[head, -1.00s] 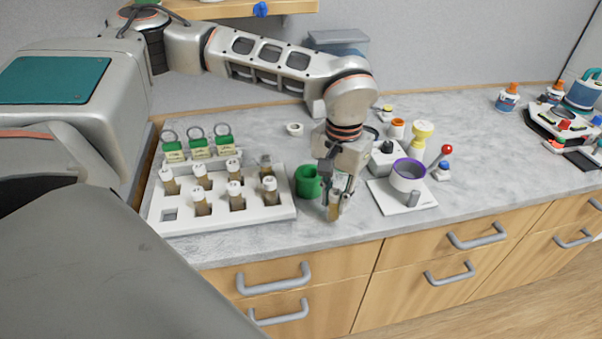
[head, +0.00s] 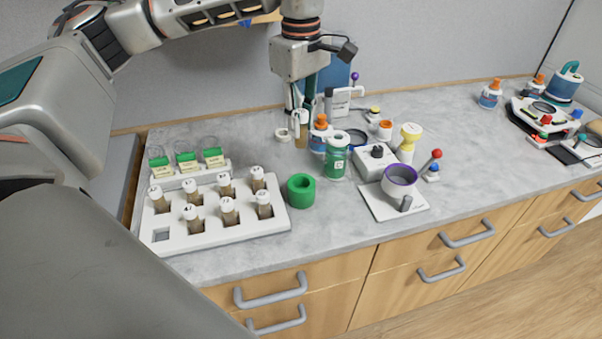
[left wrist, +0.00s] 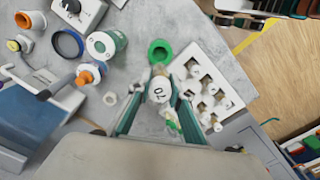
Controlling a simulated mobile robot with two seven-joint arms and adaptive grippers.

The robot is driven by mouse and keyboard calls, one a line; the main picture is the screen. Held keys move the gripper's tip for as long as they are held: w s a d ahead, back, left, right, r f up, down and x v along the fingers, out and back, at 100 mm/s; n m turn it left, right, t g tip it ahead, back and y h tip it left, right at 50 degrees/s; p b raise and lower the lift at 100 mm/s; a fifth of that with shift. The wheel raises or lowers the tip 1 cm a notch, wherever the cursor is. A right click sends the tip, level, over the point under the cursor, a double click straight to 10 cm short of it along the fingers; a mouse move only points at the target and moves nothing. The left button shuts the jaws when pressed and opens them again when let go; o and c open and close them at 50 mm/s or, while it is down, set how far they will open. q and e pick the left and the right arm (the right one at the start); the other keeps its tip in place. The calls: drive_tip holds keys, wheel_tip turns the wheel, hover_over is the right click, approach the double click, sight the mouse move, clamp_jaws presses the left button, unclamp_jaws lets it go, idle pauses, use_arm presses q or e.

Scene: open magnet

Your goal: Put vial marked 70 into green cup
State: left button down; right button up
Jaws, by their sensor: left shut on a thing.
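My left gripper (head: 301,104) is shut on a vial (head: 301,137) with a white cap and brownish contents. The vial hangs upright, raised above the counter, behind the green cup (head: 301,191) in the head view. In the left wrist view the held vial's cap (left wrist: 159,91) reads 70, between the fingers of the left gripper (left wrist: 158,103). The green cup (left wrist: 160,51) is just beyond it there, its opening visible. In the head view the cup stands on the counter, right of the white rack. My right gripper is not in view.
A white rack (head: 216,235) holds several capped vials and has an empty front-left slot. A green-labelled jar (head: 337,158), an orange-capped bottle (head: 320,134) and a device with a purple-rimmed bowl (head: 400,180) stand right of the cup. The counter in front of the cup is clear.

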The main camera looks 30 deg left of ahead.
use_arm(q)
wheel_tip(320, 180, down, 14)
drive_tip(key=shift+r+p, duration=0.1)
drive_tip(key=shift+p, duration=0.2)
drive_tip(key=shift+f, duration=0.35)
drive_tip(key=c, duration=1.8)
unclamp_jaws()
drive_tip(key=shift+c, duration=0.2)
wheel_tip(320, 180, up, 13)
drive_tip(key=shift+f+b, duration=0.15)
drive_tip(key=shift+b, duration=0.3)
